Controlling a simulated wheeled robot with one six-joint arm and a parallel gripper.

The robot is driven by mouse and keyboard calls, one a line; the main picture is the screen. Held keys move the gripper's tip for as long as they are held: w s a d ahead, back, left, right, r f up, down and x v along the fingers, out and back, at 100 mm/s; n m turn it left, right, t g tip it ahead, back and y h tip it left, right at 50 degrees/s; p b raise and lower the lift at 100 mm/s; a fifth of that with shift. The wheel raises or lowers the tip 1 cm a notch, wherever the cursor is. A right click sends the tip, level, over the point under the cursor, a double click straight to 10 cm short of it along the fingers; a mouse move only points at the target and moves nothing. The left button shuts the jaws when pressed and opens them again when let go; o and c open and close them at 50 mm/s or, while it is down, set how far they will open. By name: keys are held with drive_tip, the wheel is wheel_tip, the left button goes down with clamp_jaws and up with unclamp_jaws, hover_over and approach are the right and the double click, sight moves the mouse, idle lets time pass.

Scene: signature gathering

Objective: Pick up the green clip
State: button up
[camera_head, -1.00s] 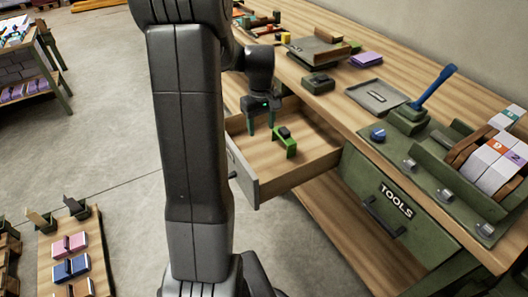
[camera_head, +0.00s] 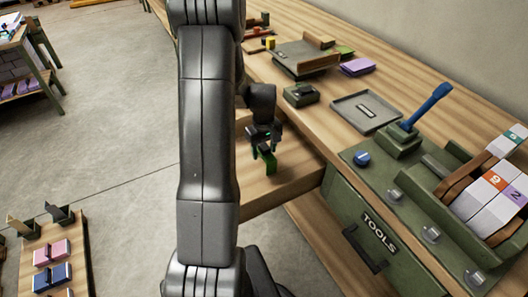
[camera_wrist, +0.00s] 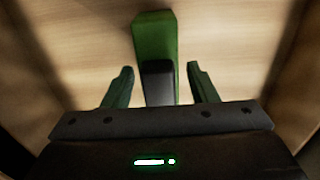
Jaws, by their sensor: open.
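The green clip (camera_head: 269,164) lies in the open wooden drawer (camera_head: 300,183) of the workbench. In the wrist view the clip (camera_wrist: 155,38) shows as a green bar with a black block, running up the middle of the picture. My gripper (camera_head: 262,142) is over the near part of the clip. In the wrist view my gripper (camera_wrist: 160,88) is open, with one finger on each side of the black block and a gap on both sides. The lower end of the clip is hidden behind the gripper body.
A closed drawer marked TOOLS (camera_head: 379,231) is right of the open one. On the bench are a grey tray (camera_head: 366,111), a blue-handled lever (camera_head: 427,106), a small dark box (camera_head: 300,94) and a purple block (camera_head: 357,67). The drawer's walls surround my gripper.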

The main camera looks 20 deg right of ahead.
drive_tip(key=shift+f, duration=0.8)
drive_tip(key=shift+c, duration=0.4)
drive_tip(key=c, duration=0.8)
drive_tip(key=shift+r, duration=0.1)
